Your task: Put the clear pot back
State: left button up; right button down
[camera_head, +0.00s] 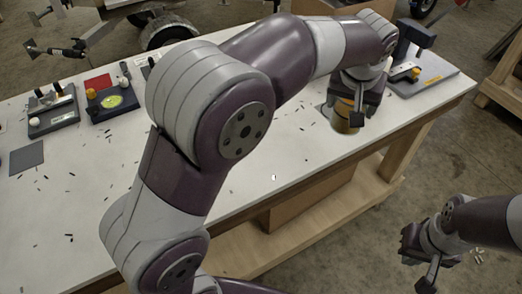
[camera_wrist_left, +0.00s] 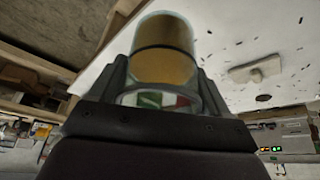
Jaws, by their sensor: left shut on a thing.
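The clear pot (camera_head: 343,121) has amber contents and is at the right part of the white table, below my left gripper (camera_head: 357,97). In the left wrist view the clear pot (camera_wrist_left: 165,52) sits between the two dark fingers of my left gripper (camera_wrist_left: 165,92), which is shut on it. The head view does not show clearly whether the pot touches the table. My right gripper (camera_head: 424,258) is off the table's front edge at the lower right, with its fingers apart and nothing between them.
A grey plate with a dark upright stand (camera_head: 424,75) is at the table's right end. A grey tray (camera_head: 53,115), a dark blue tray (camera_head: 112,103), a red square (camera_head: 98,83) and a flat grey pad (camera_head: 27,158) lie at the left. Small dark bits are scattered over the white table (camera_head: 275,180).

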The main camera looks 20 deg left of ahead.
pick_arm(q)
jog(key=a+f+b, duration=0.1)
jog(key=a+f, duration=0.2)
jog(key=shift+a+b, duration=0.2)
jog(key=shift+b, duration=0.2)
jog(key=shift+a+f+b, duration=0.8)
jog(key=shift+a+f, duration=3.15)
jog(key=shift+f, duration=0.25)
jog(key=shift+f, duration=0.1)
jog(key=o, duration=1.2)
jog(key=shift+r, duration=0.25)
jog(key=p+v, duration=0.1)
jog(key=v, duration=1)
jog(key=shift+r+p, duration=0.4)
jog(key=shift+s, duration=0.1)
